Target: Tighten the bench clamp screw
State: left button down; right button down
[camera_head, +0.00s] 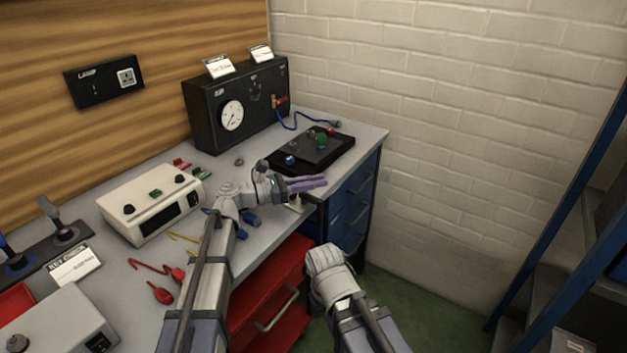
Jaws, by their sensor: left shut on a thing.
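My left gripper (308,183) reaches over the bench's front edge, near the right corner. Its purple-grey fingers point right and are shut on the bench clamp screw. The clamp (297,204) is a small pale metal piece at the bench edge, directly below the fingers. The fingers hide most of the screw, so how far it is turned cannot be seen. My right arm (330,270) hangs in front of the bench, lower and to the right, away from the clamp. Its fingers are hidden behind its wrist.
A black tray (338,153) with small fittings lies just behind the clamp. A black gauge box (206,128) stands at the back, with a blue hose. A cream instrument box (150,222) and red-handled tools (160,293) are left. A red drawer (290,270) stands open below.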

pick_arm(q)
jog(key=shift+s+r+m+g+y, duration=0.15)
jog(key=shift+s+m+g, duration=0.15)
jog(key=shift+m+g, duration=1.35)
jog(key=shift+s+f+m+g+y, duration=0.1)
jog(key=shift+s+m+g, duration=0.15)
jog(key=shift+m+g, duration=1.4)
jog(key=shift+s+r+m+g+y, duration=0.25)
jog(key=shift+m+g, duration=0.35)
jog(key=shift+g, duration=2.1)
jog(key=shift+s+a+f+g, duration=0.1)
jog(key=shift+s+f+g, duration=0.1)
jog(key=shift+g, duration=0.1)
jog(key=c, duration=0.8)
grip_release()
jog(key=shift+c, duration=0.2)
notch_tip(320, 180, up, 10)
jog(key=p, duration=1)
